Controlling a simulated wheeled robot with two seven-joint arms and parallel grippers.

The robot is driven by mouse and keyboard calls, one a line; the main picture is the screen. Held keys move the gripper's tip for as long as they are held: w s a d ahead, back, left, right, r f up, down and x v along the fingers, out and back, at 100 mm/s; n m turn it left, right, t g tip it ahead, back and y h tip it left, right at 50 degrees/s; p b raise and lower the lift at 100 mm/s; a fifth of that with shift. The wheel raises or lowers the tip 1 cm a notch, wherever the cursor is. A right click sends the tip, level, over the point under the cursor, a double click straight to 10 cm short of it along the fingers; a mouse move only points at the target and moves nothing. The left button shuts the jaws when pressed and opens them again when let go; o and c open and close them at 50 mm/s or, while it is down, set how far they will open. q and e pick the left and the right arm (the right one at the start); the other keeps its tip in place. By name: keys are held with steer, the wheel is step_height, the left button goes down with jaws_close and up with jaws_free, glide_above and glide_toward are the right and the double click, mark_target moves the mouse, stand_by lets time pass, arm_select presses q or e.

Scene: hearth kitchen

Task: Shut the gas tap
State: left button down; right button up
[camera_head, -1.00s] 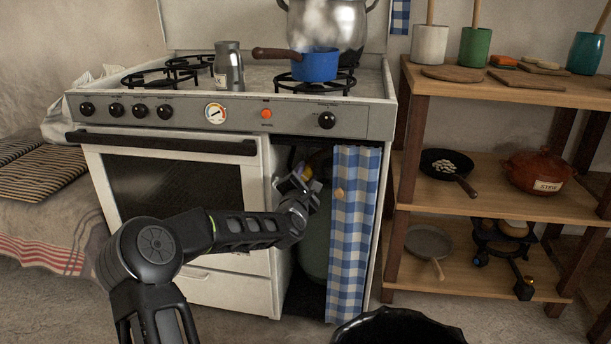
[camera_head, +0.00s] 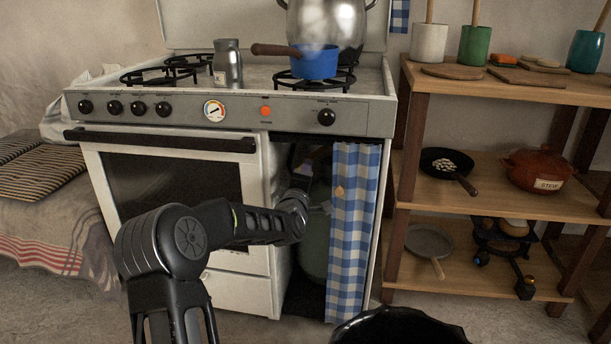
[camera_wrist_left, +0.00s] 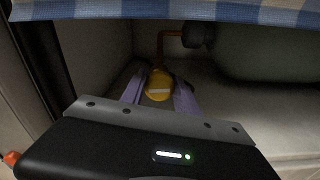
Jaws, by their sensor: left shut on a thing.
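The gas tap's yellow handle (camera_wrist_left: 158,86) shows in the left wrist view, with a copper pipe (camera_wrist_left: 162,45) behind it. My left gripper (camera_wrist_left: 159,92) has a finger on each side of the yellow handle and is shut on it. In the head view my left arm reaches into the open cupboard bay beside the oven, and the gripper is mostly hidden there. The grey-green gas cylinder (camera_head: 315,245) stands in the bay, partly behind the checked curtain (camera_head: 354,235). The tap is hidden in the head view. My right gripper is out of view.
The curtain hangs at the right of the bay opening. A wooden shelf (camera_head: 500,205) stands at right. A dark round bin (camera_head: 400,328) is at the front.

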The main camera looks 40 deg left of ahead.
arm_select(q)
steer(key=shift+m, duration=0.4)
steer(key=c, duration=0.9)
jaws_free()
steer(key=p+v, duration=0.2)
steer(key=v, duration=0.6)
